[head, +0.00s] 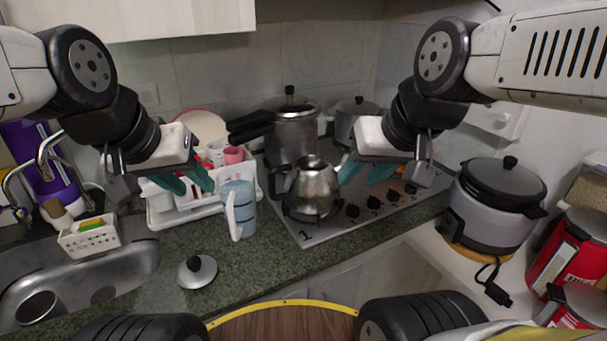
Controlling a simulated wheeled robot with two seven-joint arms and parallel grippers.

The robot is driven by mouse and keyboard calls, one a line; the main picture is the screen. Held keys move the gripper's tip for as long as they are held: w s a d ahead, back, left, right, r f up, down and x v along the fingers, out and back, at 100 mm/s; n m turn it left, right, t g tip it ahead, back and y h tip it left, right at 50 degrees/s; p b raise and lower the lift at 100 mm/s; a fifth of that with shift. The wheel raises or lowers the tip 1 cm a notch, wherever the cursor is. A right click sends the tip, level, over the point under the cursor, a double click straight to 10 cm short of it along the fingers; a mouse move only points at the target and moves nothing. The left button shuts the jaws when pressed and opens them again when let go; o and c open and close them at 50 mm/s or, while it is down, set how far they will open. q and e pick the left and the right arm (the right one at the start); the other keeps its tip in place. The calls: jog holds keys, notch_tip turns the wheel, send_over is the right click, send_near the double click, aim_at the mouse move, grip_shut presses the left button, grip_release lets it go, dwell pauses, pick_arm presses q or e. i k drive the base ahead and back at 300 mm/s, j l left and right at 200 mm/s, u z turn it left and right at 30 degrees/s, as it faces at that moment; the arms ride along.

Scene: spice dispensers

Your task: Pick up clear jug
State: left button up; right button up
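The clear jug (240,210) stands upright on the dark stone counter, left of the stove. It looks pale blue and see-through, with a white handle on its left side. My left gripper (192,184) is up and to the left of the jug, apart from it, with its teal fingers spread and nothing seen between them. My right gripper (365,172) is over the stove area, right of the metal kettle, with its teal fingers apart and nothing seen between them.
A metal kettle (314,190) and a pressure cooker (292,135) stand on the stove (330,232). A white dish rack (187,216) is behind and left of the jug. A loose lid (197,271) lies on the counter in front. The sink (128,262) is at the left.

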aim_at(236, 183)
jog(key=k+l+u, duration=0.2)
jog(key=u, duration=0.15)
jog(key=k+l+u, duration=0.2)
jog(key=u, duration=0.2)
jog(key=k, duration=0.05)
